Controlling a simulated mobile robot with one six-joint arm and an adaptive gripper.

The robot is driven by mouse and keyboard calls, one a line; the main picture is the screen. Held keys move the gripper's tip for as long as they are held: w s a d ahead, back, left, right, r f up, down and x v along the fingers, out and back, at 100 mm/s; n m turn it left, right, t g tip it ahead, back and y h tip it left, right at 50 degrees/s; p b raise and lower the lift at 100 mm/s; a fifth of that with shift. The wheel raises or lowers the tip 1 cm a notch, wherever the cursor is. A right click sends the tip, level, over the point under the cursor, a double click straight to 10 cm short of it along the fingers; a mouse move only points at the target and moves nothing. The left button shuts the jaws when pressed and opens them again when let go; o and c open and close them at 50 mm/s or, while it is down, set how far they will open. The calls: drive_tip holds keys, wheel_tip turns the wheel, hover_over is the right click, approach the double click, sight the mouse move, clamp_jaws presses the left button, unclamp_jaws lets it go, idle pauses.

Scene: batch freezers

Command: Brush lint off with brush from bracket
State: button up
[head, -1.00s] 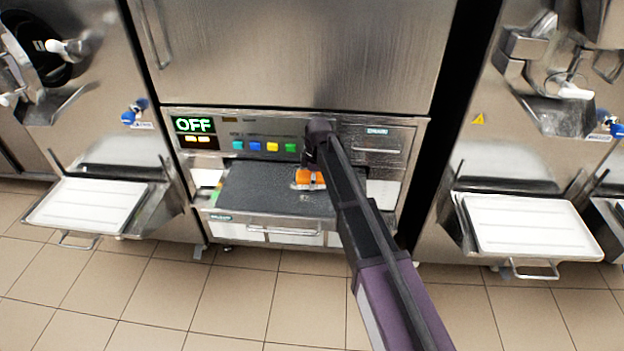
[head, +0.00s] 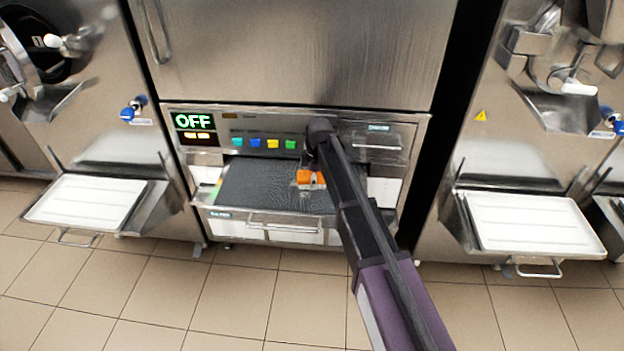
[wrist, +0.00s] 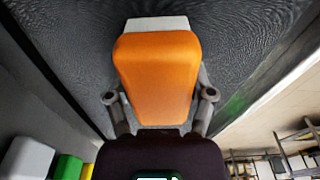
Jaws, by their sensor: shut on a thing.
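The brush (wrist: 157,75) shows in the wrist view as an orange block with a pale grey strip at its far end. My gripper (wrist: 160,100) is shut on it, one finger on each side. In the head view the brush (head: 308,178) is a small orange patch over the dark grey filter surface (head: 255,185) in the open lower bay of the middle machine. The dark, finely ribbed surface also fills the wrist view behind the brush. My arm hides part of its right side in the head view. I cannot make out lint, nor clearly tell a separate bracket.
A panel with an OFF display (head: 194,122) and coloured buttons (head: 271,143) sits above the bay. A metal front bar with a handle (head: 283,227) edges it. White trays stand at left (head: 88,200) and right (head: 533,222). The tiled floor in front is clear.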

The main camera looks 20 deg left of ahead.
sight(289, 189)
drive_tip(key=shift+f+b, duration=0.5)
drive_tip(key=shift+f, duration=0.05)
drive_tip(key=shift+a, duration=0.1)
drive_tip(key=shift+s+a+r, duration=0.1)
drive_tip(key=shift+s+a, duration=0.15)
drive_tip(key=shift+a, duration=0.6)
drive_tip(key=shift+s+a+r, duration=0.1)
drive_tip(key=shift+s+a, duration=0.1)
drive_tip(key=shift+a, duration=0.6)
drive_tip(key=shift+a, duration=0.1)
drive_tip(key=shift+s+a+f, duration=0.1)
drive_tip(key=shift+s+a, duration=0.15)
drive_tip(key=shift+a, duration=0.6)
drive_tip(key=shift+s+a+f, duration=0.1)
drive_tip(key=shift+s+a, duration=0.1)
drive_tip(key=shift+a, duration=0.65)
drive_tip(key=shift+s+d+r, duration=0.1)
drive_tip(key=shift+s+d, duration=0.1)
drive_tip(key=shift+s, duration=0.6)
